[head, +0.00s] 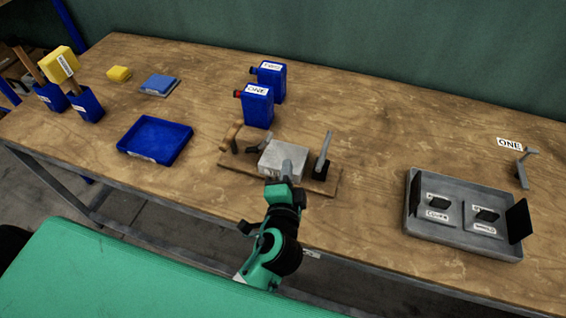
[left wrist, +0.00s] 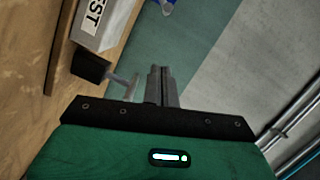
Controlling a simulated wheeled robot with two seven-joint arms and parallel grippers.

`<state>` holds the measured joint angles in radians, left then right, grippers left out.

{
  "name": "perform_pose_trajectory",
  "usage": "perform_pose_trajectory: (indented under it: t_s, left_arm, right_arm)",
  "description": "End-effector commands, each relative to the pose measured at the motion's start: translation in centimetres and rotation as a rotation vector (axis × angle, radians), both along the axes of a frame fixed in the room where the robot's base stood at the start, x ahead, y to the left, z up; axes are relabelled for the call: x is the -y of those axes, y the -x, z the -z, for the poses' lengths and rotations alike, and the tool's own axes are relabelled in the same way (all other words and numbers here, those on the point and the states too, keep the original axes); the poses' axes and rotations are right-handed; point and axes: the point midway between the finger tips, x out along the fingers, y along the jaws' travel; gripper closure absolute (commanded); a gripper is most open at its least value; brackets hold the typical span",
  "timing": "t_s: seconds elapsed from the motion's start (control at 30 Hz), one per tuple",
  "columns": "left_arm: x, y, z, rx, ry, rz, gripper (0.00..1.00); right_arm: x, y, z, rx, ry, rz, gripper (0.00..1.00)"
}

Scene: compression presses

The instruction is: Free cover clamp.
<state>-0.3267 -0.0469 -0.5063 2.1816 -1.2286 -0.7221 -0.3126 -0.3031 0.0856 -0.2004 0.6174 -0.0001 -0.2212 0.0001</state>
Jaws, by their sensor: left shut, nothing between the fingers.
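A silver-grey block (head: 280,158) sits on a wooden base (head: 320,187) at the middle of the table. A wooden-handled clamp (head: 231,136) stands at its left and an upright grey plate (head: 323,152) at its right. My left gripper (head: 290,168) is at the block's near side, shut and empty, and hides part of it. In the left wrist view the shut fingers (left wrist: 160,85) are beside a grey T-shaped handle (left wrist: 125,86) with a black part (left wrist: 90,66). The labelled block (left wrist: 98,22) is beyond them. I cannot tell whether the fingers touch the handle. My right gripper is not in view.
A grey tray (head: 450,239) with labelled plates is at the right, near a grey lever (head: 524,167). Two blue bottles (head: 257,106) stand behind the block. A blue tray (head: 128,142), blue cups (head: 88,104) and sponges (head: 119,73) are at the left.

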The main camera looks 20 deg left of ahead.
Motion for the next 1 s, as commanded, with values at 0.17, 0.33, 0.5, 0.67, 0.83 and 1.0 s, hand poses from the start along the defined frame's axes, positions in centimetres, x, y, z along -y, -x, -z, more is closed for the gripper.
perform_pose_trajectory:
  t_s: [0.17,0.33,0.5,0.67,0.83,1.0]
  left_arm:
    - [-0.7,-3.2,-0.2,0.002,-0.005,-0.001,1.0]
    - [-1.3,-6.3,0.0,0.002,-0.004,-0.001,1.0]
    - [-2.7,-8.2,0.7,-0.003,-0.006,-0.001,1.0]
    - [-4.5,-8.2,1.4,-0.002,-0.004,0.0,1.0]
    - [-5.4,-8.2,1.8,0.0,-0.002,0.0,1.0]
    - [-5.5,-8.2,1.9,0.0,0.0,0.0,1.0]
  right_arm:
    - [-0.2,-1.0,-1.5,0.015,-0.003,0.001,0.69]
    - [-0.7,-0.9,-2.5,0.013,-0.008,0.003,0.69]
    - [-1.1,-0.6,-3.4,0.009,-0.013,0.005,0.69]
    - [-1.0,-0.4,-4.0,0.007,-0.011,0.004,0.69]
    - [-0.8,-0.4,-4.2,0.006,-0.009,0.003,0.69]
    - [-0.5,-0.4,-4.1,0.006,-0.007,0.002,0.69]
